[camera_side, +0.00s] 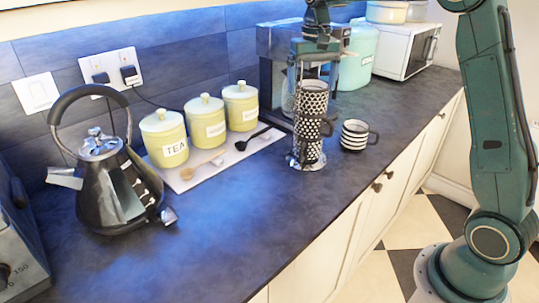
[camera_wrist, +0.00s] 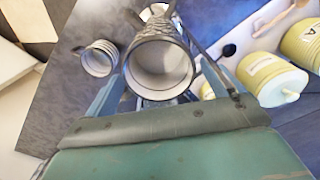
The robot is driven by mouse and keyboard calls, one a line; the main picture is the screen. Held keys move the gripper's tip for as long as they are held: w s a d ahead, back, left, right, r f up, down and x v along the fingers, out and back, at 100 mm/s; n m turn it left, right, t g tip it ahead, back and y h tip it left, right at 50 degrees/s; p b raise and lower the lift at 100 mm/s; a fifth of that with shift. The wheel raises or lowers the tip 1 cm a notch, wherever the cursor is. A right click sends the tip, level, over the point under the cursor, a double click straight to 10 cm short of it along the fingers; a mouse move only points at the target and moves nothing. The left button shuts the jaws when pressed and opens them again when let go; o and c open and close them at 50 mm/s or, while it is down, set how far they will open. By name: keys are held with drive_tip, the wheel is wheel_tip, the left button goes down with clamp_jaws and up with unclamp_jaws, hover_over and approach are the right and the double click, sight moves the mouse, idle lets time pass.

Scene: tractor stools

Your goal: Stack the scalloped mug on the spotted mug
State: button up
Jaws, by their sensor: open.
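The scalloped mug (camera_side: 311,98), with a black-and-white scale-like pattern, is upright on top of the spotted mug (camera_side: 308,128), and the two form one column. In the wrist view the scalloped mug (camera_wrist: 163,62) shows its pale open mouth and hides most of the spotted mug below. My gripper (camera_side: 312,72) is right above the column, pointing down. Its fingers (camera_wrist: 165,85) are open, one on each side of the scalloped mug; I cannot tell whether they touch it.
A shiny metal piece (camera_side: 306,163) is at the column's foot. A striped mug (camera_side: 355,135) stands close on the right. A coffee machine (camera_side: 275,65) is behind, yellow canisters (camera_side: 204,120) and a kettle (camera_side: 110,185) are left. The front counter is clear.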

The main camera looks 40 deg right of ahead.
wheel_tip(320, 180, up, 10)
idle(0.6)
drive_tip(key=shift+s+a, duration=0.1)
idle(0.4)
drive_tip(key=s+a+r+n+t, duration=0.1)
drive_tip(key=s+a+n, duration=0.1)
drive_tip(key=s+a, duration=0.35)
drive_tip(key=s+a+n+t, duration=0.1)
drive_tip(key=s+a+t, duration=0.1)
drive_tip(key=s, duration=0.6)
drive_tip(key=s+a+f+n+t, duration=0.1)
drive_tip(key=s+a+f, duration=0.1)
drive_tip(key=s+f, duration=0.3)
drive_tip(key=s+a+f+n+t, duration=0.1)
drive_tip(key=s+f, duration=0.4)
drive_tip(key=s, duration=0.6)
drive_tip(key=shift+a+f+n+t, duration=0.3)
drive_tip(key=shift+a+n, duration=0.05)
drive_tip(key=shift+n, duration=0.15)
